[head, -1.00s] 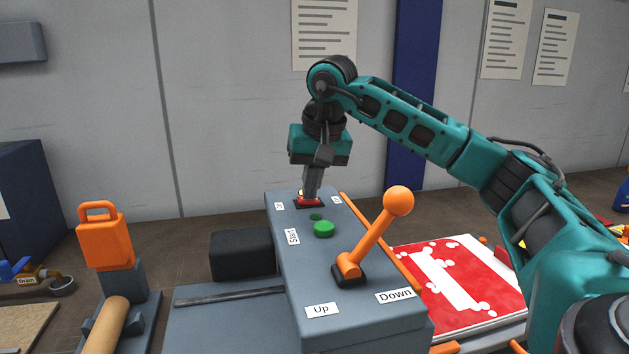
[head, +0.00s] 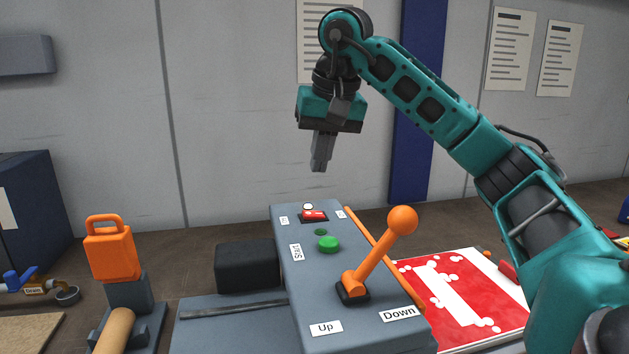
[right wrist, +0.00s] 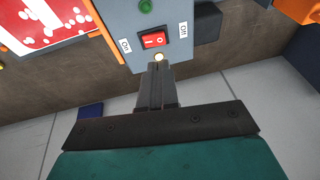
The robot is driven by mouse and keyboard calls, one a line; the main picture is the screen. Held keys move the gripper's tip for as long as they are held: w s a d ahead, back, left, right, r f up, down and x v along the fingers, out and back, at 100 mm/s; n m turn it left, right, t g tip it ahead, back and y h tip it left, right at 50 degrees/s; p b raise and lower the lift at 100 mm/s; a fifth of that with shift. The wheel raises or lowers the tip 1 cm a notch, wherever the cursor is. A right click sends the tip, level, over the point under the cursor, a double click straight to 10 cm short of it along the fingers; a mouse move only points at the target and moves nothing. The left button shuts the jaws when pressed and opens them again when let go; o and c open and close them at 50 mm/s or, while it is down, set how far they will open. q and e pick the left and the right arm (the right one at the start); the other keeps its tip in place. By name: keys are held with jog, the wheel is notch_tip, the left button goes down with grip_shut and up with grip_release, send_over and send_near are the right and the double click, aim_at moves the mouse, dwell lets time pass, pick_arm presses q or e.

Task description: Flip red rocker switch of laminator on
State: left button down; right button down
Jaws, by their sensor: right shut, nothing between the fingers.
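The laminator (head: 375,318) is a grey box with a red rocker switch (head: 313,216) at the far end of its top. The switch also shows in the right wrist view (right wrist: 153,40), between an "On" label (right wrist: 125,45) and an "Off" label (right wrist: 183,30). I cannot tell surely which side is pressed down. A small pale lamp (head: 308,207) beside the switch looks lit. My right gripper (head: 318,168) is shut and empty, above the switch and apart from it; its fingers also show in the right wrist view (right wrist: 157,70). My left gripper is not in view.
An orange-knobbed lever (head: 380,250) rises from the box between "Up" and "Down" labels. A green button (head: 328,244) sits nearer the switch. A red and white sign (head: 455,295) lies to the right. An orange padlock-shaped object (head: 111,250) stands at the left.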

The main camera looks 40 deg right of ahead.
jog(key=p+v, duration=0.1)
jog(key=v, duration=0.3)
jog(key=shift+f, duration=0.1)
dwell(0.6)
